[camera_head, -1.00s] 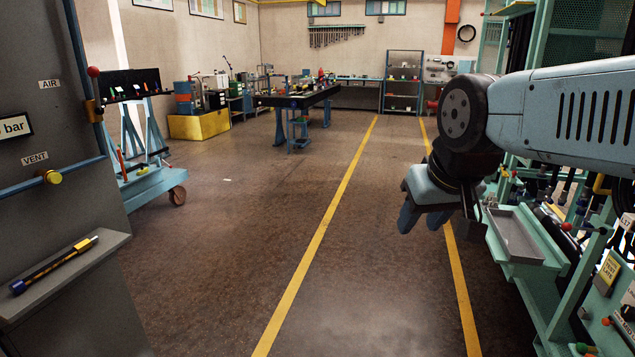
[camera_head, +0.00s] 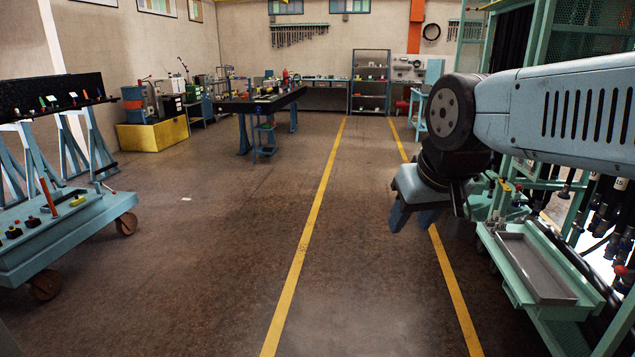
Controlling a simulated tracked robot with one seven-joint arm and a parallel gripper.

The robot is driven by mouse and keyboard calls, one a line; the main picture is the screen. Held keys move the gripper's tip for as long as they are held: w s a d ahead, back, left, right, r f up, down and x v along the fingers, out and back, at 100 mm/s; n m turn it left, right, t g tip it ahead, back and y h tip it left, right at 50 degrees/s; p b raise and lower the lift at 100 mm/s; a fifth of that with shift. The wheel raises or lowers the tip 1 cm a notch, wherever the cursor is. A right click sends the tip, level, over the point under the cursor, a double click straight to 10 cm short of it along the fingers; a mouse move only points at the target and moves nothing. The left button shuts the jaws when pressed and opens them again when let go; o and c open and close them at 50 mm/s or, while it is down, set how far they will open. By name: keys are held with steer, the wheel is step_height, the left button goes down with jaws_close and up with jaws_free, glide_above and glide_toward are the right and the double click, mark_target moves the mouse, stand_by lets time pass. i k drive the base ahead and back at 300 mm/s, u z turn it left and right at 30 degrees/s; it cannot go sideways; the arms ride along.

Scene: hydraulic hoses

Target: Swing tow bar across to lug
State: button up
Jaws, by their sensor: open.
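My gripper (camera_head: 413,216) hangs from my arm at the right of the view, fingers pointing down over the floor. It is open, with a gap between the two blue fingers and nothing held. I cannot make out a tow bar or a lug for certain. A teal wheeled trolley (camera_head: 75,228) stands at the left, well apart from my gripper. It has casters, a red upright handle (camera_head: 48,197) and small coloured parts on its deck. Its left end is cut off by the frame.
Clear floor (camera_head: 225,260) lies ahead, with two yellow lines (camera_head: 305,235) running away from me. A teal rack with hoses and a grey tray (camera_head: 535,268) stands close at the right. A dark workbench (camera_head: 262,101) and a yellow bin (camera_head: 152,136) are further back.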

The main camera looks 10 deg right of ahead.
mark_target(502, 180)
steer(key=z, duration=0.3)
steer(key=i, duration=1.1)
steer(key=z, duration=0.85)
steer(key=i, duration=0.9)
steer(key=z, duration=0.35)
steer(key=k, duration=0.75)
steer(key=z, duration=0.25)
steer(key=i, duration=0.75)
steer(key=u, duration=0.1)
